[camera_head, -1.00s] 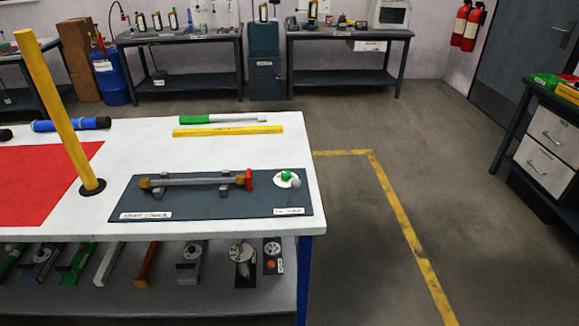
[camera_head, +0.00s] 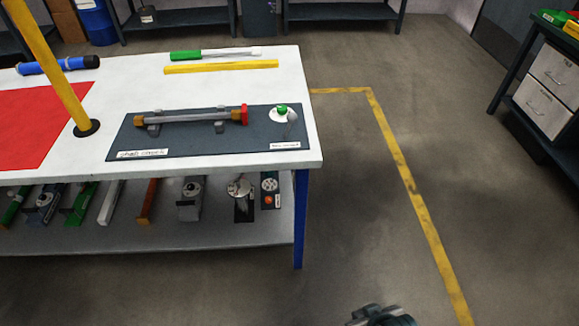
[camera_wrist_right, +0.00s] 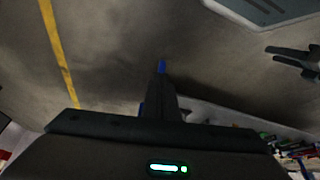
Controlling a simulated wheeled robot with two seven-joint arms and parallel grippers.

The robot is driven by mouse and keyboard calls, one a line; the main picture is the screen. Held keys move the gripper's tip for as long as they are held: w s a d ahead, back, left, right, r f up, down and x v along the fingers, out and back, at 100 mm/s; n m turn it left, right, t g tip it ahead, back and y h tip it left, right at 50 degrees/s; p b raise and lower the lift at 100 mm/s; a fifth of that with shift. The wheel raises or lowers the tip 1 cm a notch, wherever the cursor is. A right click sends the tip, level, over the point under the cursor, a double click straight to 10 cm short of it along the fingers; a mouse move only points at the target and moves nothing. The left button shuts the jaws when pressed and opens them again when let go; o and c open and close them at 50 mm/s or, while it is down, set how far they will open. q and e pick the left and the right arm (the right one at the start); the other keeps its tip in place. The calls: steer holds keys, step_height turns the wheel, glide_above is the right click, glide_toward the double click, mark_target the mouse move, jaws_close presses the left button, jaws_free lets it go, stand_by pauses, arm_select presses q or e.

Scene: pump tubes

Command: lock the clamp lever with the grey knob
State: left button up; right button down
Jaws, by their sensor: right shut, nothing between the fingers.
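The grey knob (camera_head: 292,116) is small and stands at the right end of the dark grey mat (camera_head: 180,145) on the white table. It is next to a green knob (camera_head: 282,109) on a white round base. The clamp lever under the grey knob is too small to make out clearly. My right gripper (camera_head: 382,314) shows at the bottom edge in the head view, low over the floor and well away from the mat. It is shut and empty; its dark fingers with a blue tip show in the right wrist view (camera_wrist_right: 162,70). I do not see my left gripper in the head view.
A grey tube with a red end (camera_head: 185,117) lies in supports on the mat. A yellow post (camera_head: 52,70) stands at the left. A yellow bar (camera_head: 220,67) lies behind. The lower shelf (camera_head: 150,234) holds several parts. Floor right of the table is free.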

mark_target(288, 126)
steer(key=w+a+r+n+t+y, duration=0.25)
steer(key=w+a+r+t, duration=0.25)
steer(key=w+r, duration=0.55)
steer(key=w+a+r+n+t+y, duration=0.2)
steer(key=w+a+r+n+t, duration=0.4)
steer(key=w, duration=0.8)
steer(key=w+a+r+t+y, duration=0.2)
steer(key=w+r+t, duration=0.3)
steer(key=r, duration=0.8)
steer(key=w+a+n, duration=0.1)
steer(key=w, duration=0.1)
steer(key=shift+w+a+r+t, duration=0.15)
steer(key=shift+w+r+t, duration=0.15)
steer(key=shift+w+r, duration=0.1)
